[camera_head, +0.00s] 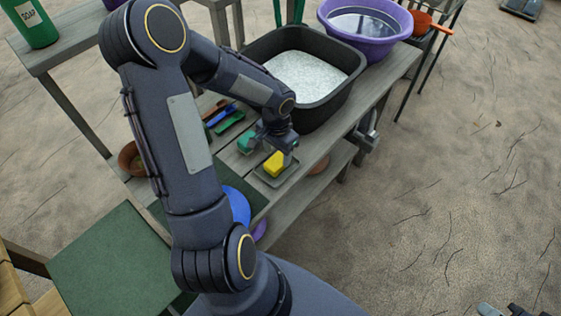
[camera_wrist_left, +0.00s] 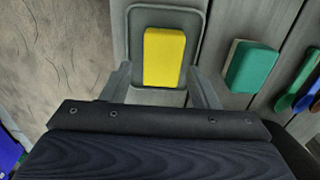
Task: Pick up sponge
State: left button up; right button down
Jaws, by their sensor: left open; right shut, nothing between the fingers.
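A yellow sponge (camera_head: 274,164) lies on a small grey tray (camera_head: 268,180) on the wooden bench. It also shows in the left wrist view (camera_wrist_left: 164,57). My left gripper (camera_head: 272,150) is open just above the yellow sponge; in the left wrist view its fingertips (camera_wrist_left: 163,84) stand on either side of the sponge's near end, with gaps on both sides. A green sponge (camera_head: 246,143) with a pale side lies beside the tray, also in the left wrist view (camera_wrist_left: 252,67). My right gripper (camera_head: 503,310) shows only partly at the bottom right edge, shut and empty.
A black basin (camera_head: 318,112) of pale contents and a purple bowl (camera_head: 328,14) stand further back on the bench (camera_head: 362,93). Blue and green handled tools (camera_head: 226,118) lie left of the green sponge. Open sandy ground is to the right.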

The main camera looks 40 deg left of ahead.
aim_at(277, 160)
pick_arm(q)
jog(key=f, duration=0.5)
jog(key=shift+w+a, duration=0.15)
jog(key=shift+a, duration=0.05)
jog(key=c, duration=0.7)
jog(key=shift+c, duration=0.2)
jog(key=shift+r, duration=0.7)
jog(key=s+d+r, duration=0.9)
jog(key=s+r, duration=0.1)
jog(key=r, duration=0.1)
jog(key=shift+s+d+r, duration=0.15)
jog(key=shift+s+r, duration=0.15)
